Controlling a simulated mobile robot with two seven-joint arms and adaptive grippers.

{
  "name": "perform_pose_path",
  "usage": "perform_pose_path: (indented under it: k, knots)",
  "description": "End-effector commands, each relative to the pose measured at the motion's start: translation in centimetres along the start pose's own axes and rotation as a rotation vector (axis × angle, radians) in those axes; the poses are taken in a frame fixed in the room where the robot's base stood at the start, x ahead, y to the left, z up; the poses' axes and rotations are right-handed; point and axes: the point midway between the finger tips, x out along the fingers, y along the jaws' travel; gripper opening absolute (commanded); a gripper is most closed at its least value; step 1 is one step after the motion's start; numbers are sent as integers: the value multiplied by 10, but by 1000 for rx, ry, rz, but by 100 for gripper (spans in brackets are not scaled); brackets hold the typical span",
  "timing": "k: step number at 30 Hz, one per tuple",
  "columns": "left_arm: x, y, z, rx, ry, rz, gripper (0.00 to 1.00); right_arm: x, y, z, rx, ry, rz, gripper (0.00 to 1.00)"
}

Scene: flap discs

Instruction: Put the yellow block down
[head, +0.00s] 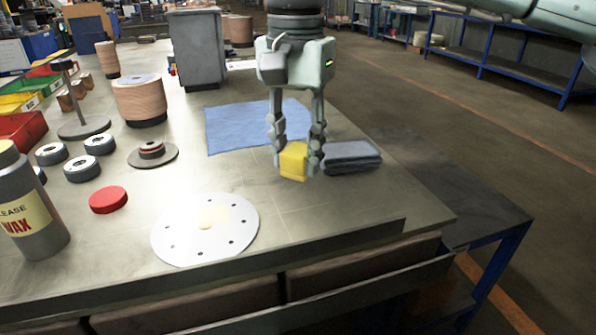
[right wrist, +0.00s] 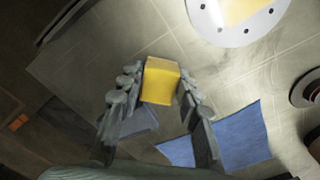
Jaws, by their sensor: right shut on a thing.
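The yellow block (head: 292,161) is held between the fingers of my right gripper (head: 296,158), which points down over the right part of the grey bench. The block also shows between the fingertips in the right wrist view (right wrist: 161,82). It appears to hang above the bench; the exact gap is hard to tell. In the head view it is in front of the blue cloth (head: 232,130) and left of the folded grey cloth (head: 352,156). My left gripper is out of view.
A white disc with holes and a pale yellow centre (head: 183,234) lies near the front edge. A red puck (head: 108,200), dark ring-shaped discs (head: 82,168) and a wax bottle (head: 40,235) stand left. Bare bench (head: 310,215) lies right of the white disc.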

Motion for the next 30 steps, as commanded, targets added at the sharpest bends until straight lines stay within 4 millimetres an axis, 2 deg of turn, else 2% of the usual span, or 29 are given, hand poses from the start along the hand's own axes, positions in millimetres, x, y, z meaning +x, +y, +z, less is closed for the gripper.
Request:
perform_pose_path:
  k: [5,12,24,25,29,30]
  knots:
    - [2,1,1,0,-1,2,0,11,2,-3,0,-1,0,10]
    - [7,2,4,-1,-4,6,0,41,2,-2,0,0,0,10]
    - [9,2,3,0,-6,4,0,46,1,-2,0,0,-1,10]
    - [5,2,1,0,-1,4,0,45,1,-2,1,0,-1,37]
    - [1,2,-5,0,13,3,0,45,1,-2,0,0,-1,53]
    - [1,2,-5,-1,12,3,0,44,1,-2,0,0,-1,54]
